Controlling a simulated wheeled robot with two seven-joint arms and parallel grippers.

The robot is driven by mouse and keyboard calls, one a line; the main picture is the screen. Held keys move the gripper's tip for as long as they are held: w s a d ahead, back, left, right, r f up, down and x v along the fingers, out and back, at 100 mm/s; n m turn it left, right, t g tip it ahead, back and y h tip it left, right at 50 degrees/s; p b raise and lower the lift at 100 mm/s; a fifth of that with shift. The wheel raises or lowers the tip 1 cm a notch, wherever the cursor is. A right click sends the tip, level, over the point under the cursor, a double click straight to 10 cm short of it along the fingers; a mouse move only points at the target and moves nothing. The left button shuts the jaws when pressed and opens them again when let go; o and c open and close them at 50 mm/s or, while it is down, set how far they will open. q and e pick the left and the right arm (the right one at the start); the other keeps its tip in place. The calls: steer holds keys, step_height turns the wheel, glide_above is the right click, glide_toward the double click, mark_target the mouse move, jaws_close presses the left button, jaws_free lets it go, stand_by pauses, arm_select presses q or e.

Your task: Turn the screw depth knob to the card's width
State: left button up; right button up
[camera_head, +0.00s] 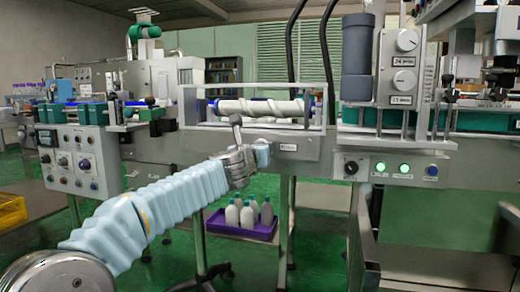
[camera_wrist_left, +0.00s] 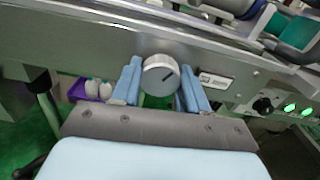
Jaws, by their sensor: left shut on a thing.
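The silver screw depth knob (camera_wrist_left: 158,76) is on the machine's front rail. A dark mark on its face points right and slightly up. My left gripper (camera_wrist_left: 161,84) has its blue fingers on either side of the knob and is shut on it. In the head view my left gripper (camera_head: 258,155) reaches the rail below the screw and hides the knob. The pale spiral screw (camera_head: 262,107) lies level in its frame above. White cards, one lower (camera_head: 401,100) and one upper (camera_head: 403,61), sit by dials at the right; their print is too small to read surely. My right gripper is out of view.
A small label plate (camera_head: 288,147) is right of the knob. A panel with a black selector (camera_head: 351,167) and lit green buttons (camera_head: 404,168) is farther right. A purple tray (camera_head: 216,224) of white bottles stands below the rail. A yellow crate (camera_head: 13,210) is at the left.

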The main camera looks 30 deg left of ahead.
arm_select(q)
steer(key=o, duration=0.8)
steer(key=shift+f, duration=0.1)
steer(key=v, duration=1.3)
steer(key=shift+s, duration=0.4)
steer(key=shift+f, duration=0.1)
